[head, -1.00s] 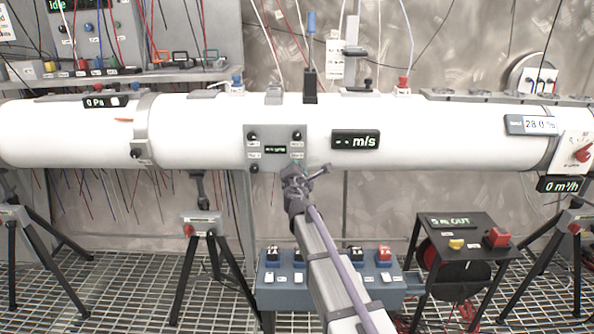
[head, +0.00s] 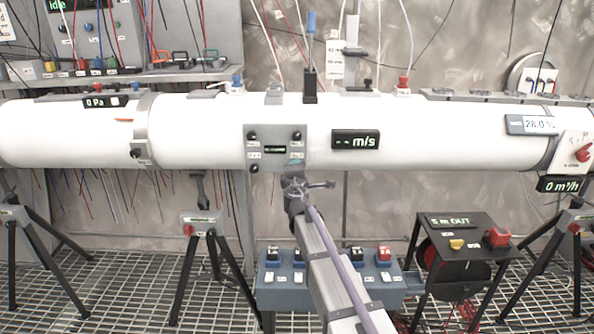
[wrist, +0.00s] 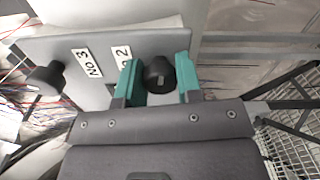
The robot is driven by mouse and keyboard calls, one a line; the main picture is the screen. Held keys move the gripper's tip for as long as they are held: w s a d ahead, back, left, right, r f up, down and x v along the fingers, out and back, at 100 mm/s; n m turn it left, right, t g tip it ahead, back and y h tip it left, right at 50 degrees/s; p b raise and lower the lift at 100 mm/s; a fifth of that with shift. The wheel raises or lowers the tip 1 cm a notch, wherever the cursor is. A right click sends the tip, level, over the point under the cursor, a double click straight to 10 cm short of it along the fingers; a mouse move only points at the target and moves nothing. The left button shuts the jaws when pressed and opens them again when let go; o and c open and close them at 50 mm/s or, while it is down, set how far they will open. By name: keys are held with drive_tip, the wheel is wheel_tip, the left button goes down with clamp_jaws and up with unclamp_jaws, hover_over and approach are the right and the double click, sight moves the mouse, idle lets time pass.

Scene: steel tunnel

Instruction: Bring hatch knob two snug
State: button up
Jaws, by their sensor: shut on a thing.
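The grey hatch plate (head: 275,136) sits on the front of the white pipe, with dark knobs at its corners and a small lit display in the middle. In the wrist view, hatch knob two (wrist: 159,75), a black round knob by a partly covered label ending in 2, sits between the teal fingers of my gripper (wrist: 158,80). The gripper is shut on it. Another black knob (wrist: 45,79) stands to the left by the NO 3 label. In the head view, my gripper (head: 295,176) is at the plate's lower right corner and hides that knob.
A dark m/s display (head: 356,139) is on the pipe just right of the plate. A blue switch box (head: 328,291) stands below, behind my arm. Tripods (head: 203,225) and a cable reel (head: 462,255) stand on the grating. Thin wires hang beneath the pipe at left.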

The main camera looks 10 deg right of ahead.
drive_tip(key=o, duration=0.9)
drive_tip(key=shift+o, duration=0.2)
drive_tip(key=shift+s, duration=0.1)
drive_tip(key=v, duration=1)
drive_tip(key=shift+s, duration=0.3)
